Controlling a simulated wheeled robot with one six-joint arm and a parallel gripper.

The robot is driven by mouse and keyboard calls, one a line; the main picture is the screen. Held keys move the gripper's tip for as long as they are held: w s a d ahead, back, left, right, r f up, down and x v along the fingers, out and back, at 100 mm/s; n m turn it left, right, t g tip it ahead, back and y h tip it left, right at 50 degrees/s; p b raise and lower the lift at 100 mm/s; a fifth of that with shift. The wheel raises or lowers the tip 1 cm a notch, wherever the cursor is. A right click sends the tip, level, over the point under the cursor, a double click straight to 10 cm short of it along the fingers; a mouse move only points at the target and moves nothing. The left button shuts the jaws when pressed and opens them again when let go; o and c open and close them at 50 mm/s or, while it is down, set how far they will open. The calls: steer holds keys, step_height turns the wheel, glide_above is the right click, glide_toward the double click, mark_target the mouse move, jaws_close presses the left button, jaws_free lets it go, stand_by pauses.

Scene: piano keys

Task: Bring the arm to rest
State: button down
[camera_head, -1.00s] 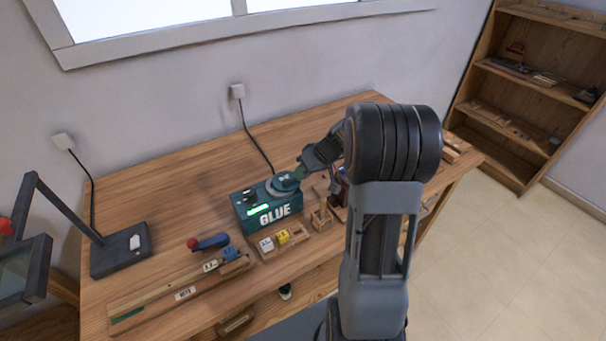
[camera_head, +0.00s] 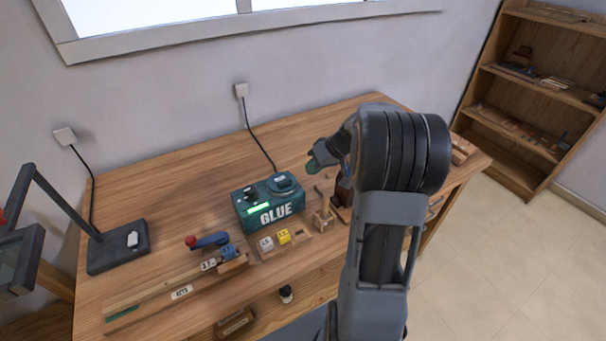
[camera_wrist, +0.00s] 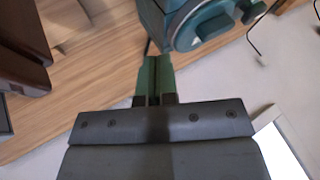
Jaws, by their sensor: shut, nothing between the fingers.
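My gripper (camera_head: 313,166) is up above the workbench, to the right of the glue machine and partly hidden behind my arm. In the wrist view its two green fingers (camera_wrist: 154,78) are together with nothing between them. The green glue machine (camera_head: 268,204) stands on the bench, apart from the gripper. It also shows at the top of the wrist view (camera_wrist: 187,22). My large grey arm covers the right part of the bench.
The wooden workbench (camera_head: 160,204) holds a brown bottle (camera_head: 343,190), yellow and white blocks (camera_head: 283,237), a blue clamp with a red knob (camera_head: 209,241) and a black lamp base (camera_head: 118,247). A shelf (camera_head: 520,100) stands at right. The bench's back left is clear.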

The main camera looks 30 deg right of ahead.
steer(key=v, duration=0.9)
steer(key=shift+r, duration=0.15)
steer(key=s+a+f+m+g+h, duration=0.2)
steer(key=s+a+f+m+h, duration=0.15)
steer(key=s+m, duration=0.2)
steer(key=s+a+r+n+h+p, duration=0.1)
steer(key=s+a+r+n+p, duration=0.1)
steer(key=s+a, duration=0.2)
steer(key=s+a+r+n+t+h+p, duration=0.1)
steer(key=s+a, duration=0.4)
steer(key=a, duration=0.6)
steer(key=shift+a+r+n+p, duration=0.2)
steer(key=shift+r+n+p, duration=0.2)
steer(key=shift+r, duration=0.25)
steer(key=shift+h, duration=0.25)
